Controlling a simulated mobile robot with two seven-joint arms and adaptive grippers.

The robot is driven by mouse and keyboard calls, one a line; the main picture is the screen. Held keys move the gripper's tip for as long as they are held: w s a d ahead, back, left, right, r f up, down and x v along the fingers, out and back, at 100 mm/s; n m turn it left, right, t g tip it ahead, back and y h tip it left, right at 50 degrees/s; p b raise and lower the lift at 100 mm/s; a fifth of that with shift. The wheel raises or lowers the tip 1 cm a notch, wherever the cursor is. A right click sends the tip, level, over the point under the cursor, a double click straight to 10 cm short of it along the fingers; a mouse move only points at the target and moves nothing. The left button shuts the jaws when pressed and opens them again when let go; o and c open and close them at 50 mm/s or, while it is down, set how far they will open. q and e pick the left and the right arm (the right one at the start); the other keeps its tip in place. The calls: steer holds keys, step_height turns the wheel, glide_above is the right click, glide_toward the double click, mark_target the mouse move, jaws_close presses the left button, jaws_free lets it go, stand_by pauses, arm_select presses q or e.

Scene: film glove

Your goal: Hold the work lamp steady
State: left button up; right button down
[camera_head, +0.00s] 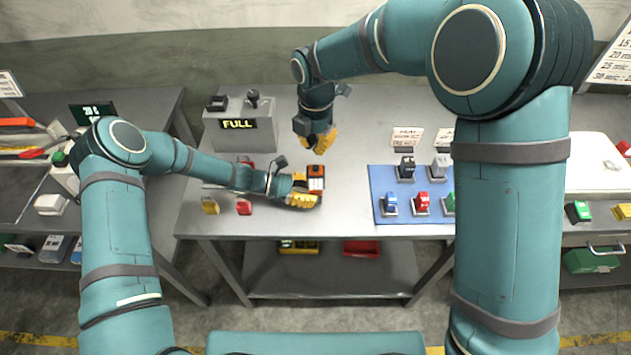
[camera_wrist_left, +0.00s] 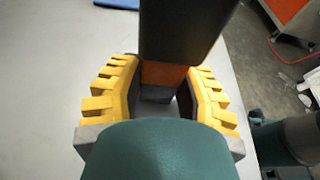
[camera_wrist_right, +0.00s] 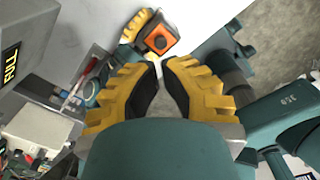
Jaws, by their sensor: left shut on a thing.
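The work lamp (camera_head: 316,171) is a small black and orange block standing near the front edge of the middle table. My left gripper (camera_head: 305,192) is shut on it from the left. In the left wrist view the lamp's dark body (camera_wrist_left: 180,32) with an orange band rises between the yellow fingers (camera_wrist_left: 163,92). My right gripper (camera_head: 317,143) is above and behind the lamp. In the right wrist view its yellow fingertips (camera_wrist_right: 160,66) come together with nothing visible between them, and the lamp's orange top (camera_wrist_right: 160,40) with a dark round centre shows beyond.
A grey box with a "FULL" display (camera_head: 240,124) stands at the table's back left. A yellow block (camera_head: 210,206) and a red block (camera_head: 244,207) lie left of my left gripper. A blue mat (camera_head: 385,178) with several coloured blocks is to the right. The table between lamp and mat is clear.

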steer(key=shift+s+d+r+n+t+h, duration=0.25)
steer(key=shift+d+n+t+h, duration=0.05)
steer(key=shift+n+h, duration=0.45)
step_height(320, 180, up, 3)
steer(key=d+n+t+h, duration=0.1)
steer(key=n+t+h, duration=0.2)
steer(key=n+h, duration=0.1)
steer(key=t, duration=0.1)
glide_above(322, 168)
steer(key=shift+n, duration=0.45)
steer(key=shift+f, duration=3.7)
steer(key=shift+f, duration=0.45)
